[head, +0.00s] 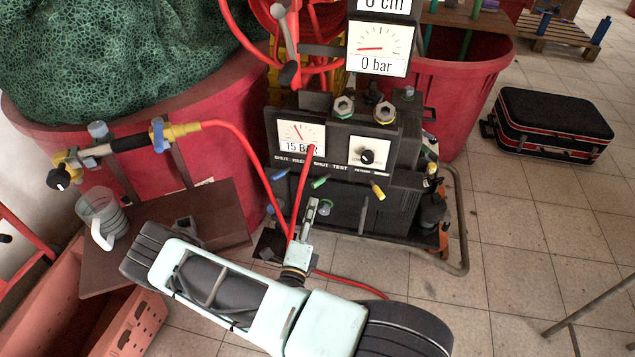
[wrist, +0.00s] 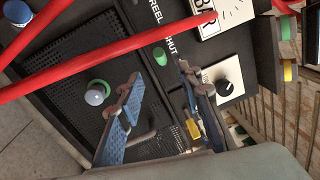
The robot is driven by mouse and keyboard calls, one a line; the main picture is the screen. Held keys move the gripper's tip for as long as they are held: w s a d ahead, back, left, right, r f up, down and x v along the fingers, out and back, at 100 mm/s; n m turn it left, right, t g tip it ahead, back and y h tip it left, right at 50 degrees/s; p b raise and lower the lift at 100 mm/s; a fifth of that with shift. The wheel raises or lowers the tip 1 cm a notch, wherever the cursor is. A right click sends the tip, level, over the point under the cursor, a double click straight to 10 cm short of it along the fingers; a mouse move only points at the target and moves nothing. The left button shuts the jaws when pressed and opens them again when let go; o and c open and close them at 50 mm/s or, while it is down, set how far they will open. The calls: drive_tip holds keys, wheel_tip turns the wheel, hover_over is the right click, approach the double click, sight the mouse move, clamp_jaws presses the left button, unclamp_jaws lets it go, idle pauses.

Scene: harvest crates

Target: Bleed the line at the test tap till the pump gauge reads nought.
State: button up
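The dark pump unit (head: 345,205) has a front gauge (head: 301,137) marked 15 BAR, its red needle tilted up-left. Below it are the letters SHUT REEL SHUT TEST. A blue lever (head: 279,174), a green lever (head: 320,182) and a yellow lever (head: 377,190) stick out beneath. The green lever (wrist: 160,56) sits by a SHUT mark in the wrist view, under the lettering that ends in TEST. My gripper (wrist: 158,80) is open and empty, its fingers apart below the green lever, touching nothing that I can make out. It also shows in the head view (head: 308,218).
A higher dial (head: 379,48) reads 0 bar. A black knob (head: 367,156) sits right of the gauge. A red hose (head: 250,150) crosses near my gripper. A brown shelf (head: 215,215) holds a clear jug (head: 100,212). A suitcase (head: 553,125) lies right; floor between is clear.

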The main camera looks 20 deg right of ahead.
sight(319, 183)
drive_tip(key=b+x, duration=0.2)
drive_tip(key=x, duration=0.8)
drive_tip(key=shift+w+d+r, duration=0.15)
drive_tip(key=shift+w+d, duration=0.05)
clamp_jaws()
